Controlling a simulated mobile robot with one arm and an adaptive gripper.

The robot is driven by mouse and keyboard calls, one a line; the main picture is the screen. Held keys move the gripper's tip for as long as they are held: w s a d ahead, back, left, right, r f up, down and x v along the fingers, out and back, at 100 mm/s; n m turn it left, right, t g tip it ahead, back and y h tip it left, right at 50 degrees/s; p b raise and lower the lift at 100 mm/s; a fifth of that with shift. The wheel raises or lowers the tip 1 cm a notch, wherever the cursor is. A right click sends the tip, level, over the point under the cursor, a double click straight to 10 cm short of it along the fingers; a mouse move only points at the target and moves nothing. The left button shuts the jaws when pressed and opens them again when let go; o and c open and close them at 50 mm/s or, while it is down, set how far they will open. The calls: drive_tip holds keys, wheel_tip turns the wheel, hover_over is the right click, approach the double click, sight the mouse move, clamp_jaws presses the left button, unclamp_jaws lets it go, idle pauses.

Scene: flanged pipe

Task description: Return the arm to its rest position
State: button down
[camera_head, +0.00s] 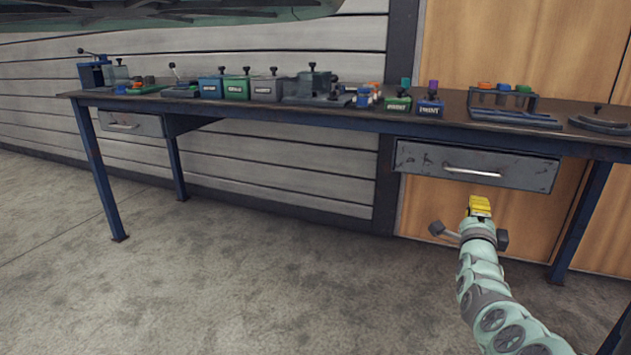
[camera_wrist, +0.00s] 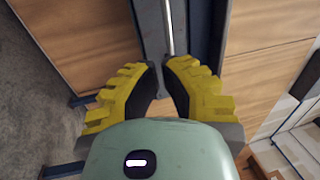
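My arm (camera_head: 488,290) reaches up from the lower right of the head view. It ends in my gripper (camera_head: 480,205), which has yellow fingers, in front of and below the right drawer of the workbench. In the wrist view, the two yellow fingers of my gripper (camera_wrist: 162,72) stand apart with a gap between them. Nothing is held in the gap. The grey drawer front and its bright handle (camera_wrist: 168,25) show beyond the fingertips.
A long dark workbench (camera_head: 240,105) with blue legs runs along the wall. Several small blocks, fixtures and clamps stand on it. The right drawer (camera_head: 520,172) looks shut, as does the left drawer (camera_head: 130,123). The concrete floor (camera_head: 240,280) in front is clear.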

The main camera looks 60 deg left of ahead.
drive_tip(key=shift+p+v, duration=1.45)
drive_tip(key=shift+v, duration=0.1)
